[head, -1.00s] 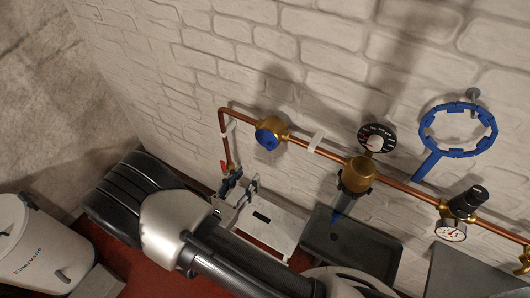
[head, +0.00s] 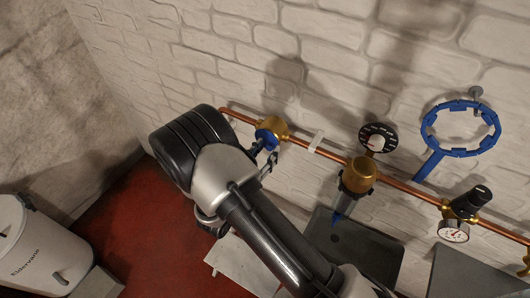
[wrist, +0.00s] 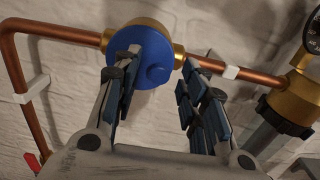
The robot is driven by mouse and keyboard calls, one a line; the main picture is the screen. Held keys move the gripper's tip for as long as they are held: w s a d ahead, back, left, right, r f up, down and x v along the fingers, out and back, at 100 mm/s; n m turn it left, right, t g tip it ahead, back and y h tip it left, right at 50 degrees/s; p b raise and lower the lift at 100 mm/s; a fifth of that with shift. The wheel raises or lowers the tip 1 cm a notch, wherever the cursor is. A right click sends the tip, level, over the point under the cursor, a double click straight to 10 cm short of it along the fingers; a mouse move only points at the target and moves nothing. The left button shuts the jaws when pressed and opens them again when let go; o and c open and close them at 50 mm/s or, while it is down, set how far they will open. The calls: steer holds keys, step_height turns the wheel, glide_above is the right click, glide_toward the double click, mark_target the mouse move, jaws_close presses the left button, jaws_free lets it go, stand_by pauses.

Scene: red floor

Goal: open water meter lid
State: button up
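The water meter (head: 276,127) is a brass body on the copper pipe against the white brick wall. Its round blue lid (head: 266,137) faces outward and appears closed. My gripper (wrist: 163,72) is open and empty, with dark blue finger pads. Its left finger overlaps the middle of the lid in that view; whether it touches cannot be told. Its right finger is to the right of the lid, below the pipe. In the head view my gripper (head: 263,158) is just below the lid.
The copper pipe (head: 402,187) runs right to a brass filter (head: 358,175), a black dial (head: 377,138) and a pressure gauge (head: 453,231). A blue ring wrench (head: 432,163) hangs on the wall. A red valve handle (wrist: 32,162) is at lower left in the wrist view.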

jaws_close()
stand_by(0.6)
